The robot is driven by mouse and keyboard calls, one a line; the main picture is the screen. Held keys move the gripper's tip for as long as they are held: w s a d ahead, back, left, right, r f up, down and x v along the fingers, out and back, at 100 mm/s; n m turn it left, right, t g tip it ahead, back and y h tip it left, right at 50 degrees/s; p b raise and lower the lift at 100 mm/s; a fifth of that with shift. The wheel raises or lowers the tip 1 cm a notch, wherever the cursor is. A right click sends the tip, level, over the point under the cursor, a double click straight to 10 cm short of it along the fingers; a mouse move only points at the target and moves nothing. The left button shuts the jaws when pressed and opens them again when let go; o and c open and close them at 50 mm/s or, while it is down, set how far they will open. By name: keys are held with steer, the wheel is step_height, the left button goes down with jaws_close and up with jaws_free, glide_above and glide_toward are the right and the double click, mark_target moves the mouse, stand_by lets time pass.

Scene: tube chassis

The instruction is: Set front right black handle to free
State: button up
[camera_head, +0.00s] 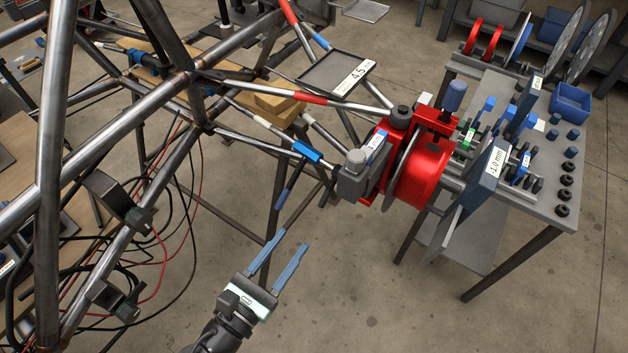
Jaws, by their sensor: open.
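My gripper (294,241) points up and to the right from the bottom of the picture. Its two blue-grey fingers are apart, with nothing between them. Above the fingertips, a dark rod-like handle (284,194) slants down from near a blue sleeve (307,152) on a chassis tube. The gripper looks apart from it. A short black lever (328,192) shows beside the grey block (353,178) at the red hub (418,176). I cannot tell which of these is the front right black handle, nor whether it is set free.
The tube chassis (130,240) fills the left side, with black clamps (118,200) and loose cables. A grey work cart (540,210) with gauges and parts stands at the right. The floor between my gripper and the cart is clear.

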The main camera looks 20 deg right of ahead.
mark_target(322, 202)
steer(key=b+x, duration=0.2)
steer(key=x, duration=1)
steer(key=shift+w+d+b, duration=0.1)
steer(key=shift+d+b, duration=0.2)
steer(key=shift+d, duration=0.05)
jaws_close()
stand_by(0.8)
